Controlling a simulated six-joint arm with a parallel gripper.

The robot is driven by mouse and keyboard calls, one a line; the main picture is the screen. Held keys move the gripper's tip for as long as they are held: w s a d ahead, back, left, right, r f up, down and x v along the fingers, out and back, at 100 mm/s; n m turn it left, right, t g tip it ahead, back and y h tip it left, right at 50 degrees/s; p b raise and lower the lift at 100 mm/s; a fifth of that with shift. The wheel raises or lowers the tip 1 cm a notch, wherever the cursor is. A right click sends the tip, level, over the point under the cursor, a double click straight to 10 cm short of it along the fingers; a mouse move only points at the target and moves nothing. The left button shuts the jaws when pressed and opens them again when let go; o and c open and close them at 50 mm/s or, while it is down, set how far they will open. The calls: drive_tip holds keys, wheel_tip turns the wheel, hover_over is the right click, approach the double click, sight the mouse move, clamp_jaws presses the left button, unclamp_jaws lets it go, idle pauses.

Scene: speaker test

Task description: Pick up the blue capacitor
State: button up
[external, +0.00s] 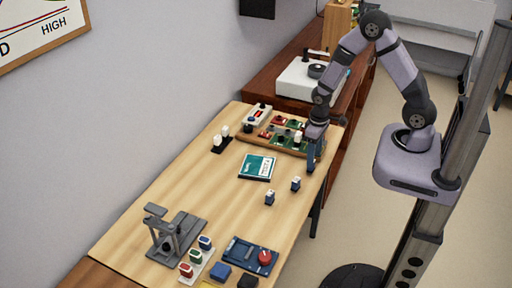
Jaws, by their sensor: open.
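My gripper (313,168) points down near the right edge of the wooden table, beside the tray of boards. Its fingers are open, and I see nothing between them, though the view is small. Two small dark-blue pieces with pale tops stand apart on the table in front of the gripper: a nearer one (270,198) and a farther one (296,184). A row of small red, green and blue pieces stands on a white strip at the front; its blue piece (205,242) is at the far end. I cannot tell which blue piece is the capacitor.
A wooden tray (250,141) holds circuit boards at the back. A teal booklet (258,167) lies mid-table. A grey stand (176,237), a blue device with a red knob (240,254) and a blue block (220,271) are at the front. The table's left middle is clear.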

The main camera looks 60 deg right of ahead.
drive_tip(key=shift+w+f+p, duration=0.15)
drive_tip(key=shift+f+p, duration=0.6)
drive_tip(key=shift+f, duration=1.7)
drive_tip(key=c, duration=1.2)
